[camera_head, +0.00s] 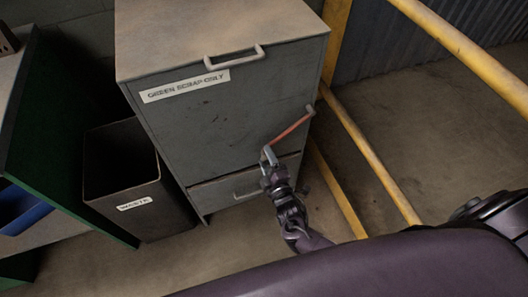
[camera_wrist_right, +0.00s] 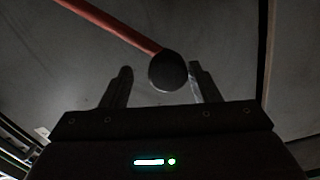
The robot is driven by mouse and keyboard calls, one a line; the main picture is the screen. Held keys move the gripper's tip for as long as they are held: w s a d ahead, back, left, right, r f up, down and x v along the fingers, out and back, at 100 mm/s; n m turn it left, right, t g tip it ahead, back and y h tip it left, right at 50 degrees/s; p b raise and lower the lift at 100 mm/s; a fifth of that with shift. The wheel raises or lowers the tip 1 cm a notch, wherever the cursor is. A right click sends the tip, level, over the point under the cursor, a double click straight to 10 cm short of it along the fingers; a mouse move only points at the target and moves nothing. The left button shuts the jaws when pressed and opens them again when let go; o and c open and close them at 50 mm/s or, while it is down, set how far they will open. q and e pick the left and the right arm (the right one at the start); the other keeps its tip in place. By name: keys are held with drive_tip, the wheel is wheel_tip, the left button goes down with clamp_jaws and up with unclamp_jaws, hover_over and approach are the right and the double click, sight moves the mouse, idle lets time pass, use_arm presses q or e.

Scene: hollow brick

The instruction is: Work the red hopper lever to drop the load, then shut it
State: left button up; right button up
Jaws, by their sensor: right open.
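The grey hopper cabinet (camera_head: 215,120) stands in the middle of the head view, with a label reading "GREEN SCRAP ONLY". The red lever (camera_head: 289,131) slopes from a pivot at the cabinet's right edge down to the left. In the right wrist view the lever (camera_wrist_right: 115,25) ends in a dark round knob (camera_wrist_right: 168,72). My right gripper (camera_head: 268,158) is at this lower end. Its fingers are open, one on each side of the knob, with the knob near the tips. The lower panel (camera_head: 225,191) with its handle appears closed. My left gripper is out of view.
A dark bin (camera_head: 150,207) with a white label stands left of the cabinet. A green-sided bench (camera_head: 50,120) with a blue tray (camera_head: 20,210) is farther left. Yellow rails (camera_head: 370,150) run along the right side. Some bare floor shows in front of the cabinet.

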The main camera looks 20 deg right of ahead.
drive_tip(key=s, duration=0.4)
drive_tip(key=shift+s+d, duration=0.1)
drive_tip(key=shift+s, duration=0.25)
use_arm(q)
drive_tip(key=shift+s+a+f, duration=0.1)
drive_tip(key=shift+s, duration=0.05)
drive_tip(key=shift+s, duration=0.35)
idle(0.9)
